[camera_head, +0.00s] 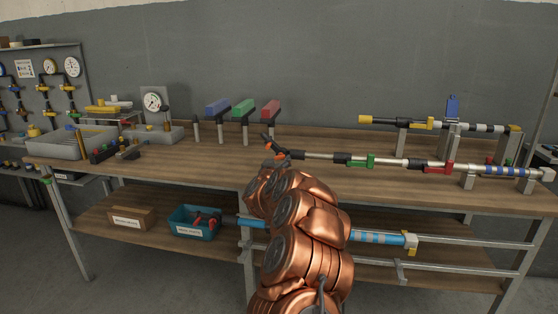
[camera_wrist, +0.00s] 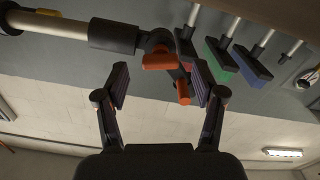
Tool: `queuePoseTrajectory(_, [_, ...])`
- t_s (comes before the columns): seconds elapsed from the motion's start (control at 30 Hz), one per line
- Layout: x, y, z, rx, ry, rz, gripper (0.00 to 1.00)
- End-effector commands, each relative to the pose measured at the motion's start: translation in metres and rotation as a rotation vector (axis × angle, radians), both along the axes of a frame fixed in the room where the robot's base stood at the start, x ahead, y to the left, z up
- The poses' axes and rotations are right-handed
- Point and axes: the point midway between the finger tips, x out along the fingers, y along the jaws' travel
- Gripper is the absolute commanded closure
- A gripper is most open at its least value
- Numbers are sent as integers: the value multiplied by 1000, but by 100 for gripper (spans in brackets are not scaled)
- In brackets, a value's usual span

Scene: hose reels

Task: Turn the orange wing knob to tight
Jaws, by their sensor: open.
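The orange wing knob (camera_wrist: 158,60) is on a black fitting at the end of a metal tube (camera_wrist: 65,27) in the wrist view. A second orange piece (camera_wrist: 183,92) on a dark part hangs beside it. My gripper (camera_wrist: 160,82) is open, with one dark finger pad on each side of the orange parts. I see no clear contact. In the head view the black end of the tube (camera_head: 320,156) shows just above my copper arm, with small orange bits (camera_head: 280,156). My arm hides most of the gripper there.
The tube lies along the bench's front edge, with a green clamp (camera_head: 361,161) and a red clamp (camera_head: 438,167). Blue, green and red blocks (camera_head: 243,107) stand on posts behind. A grey tray (camera_head: 70,141) is at left. The wooden bench top (camera_head: 205,168) is bare left of my arm.

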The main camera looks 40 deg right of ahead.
Motion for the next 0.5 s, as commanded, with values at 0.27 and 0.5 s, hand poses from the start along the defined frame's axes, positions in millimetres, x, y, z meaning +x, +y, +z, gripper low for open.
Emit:
queuePoseTrajectory(0.27, [11,-16,1,0,-2,-1,31])
queuePoseTrajectory(0.5, [15,-21,1,1,-1,1,31])
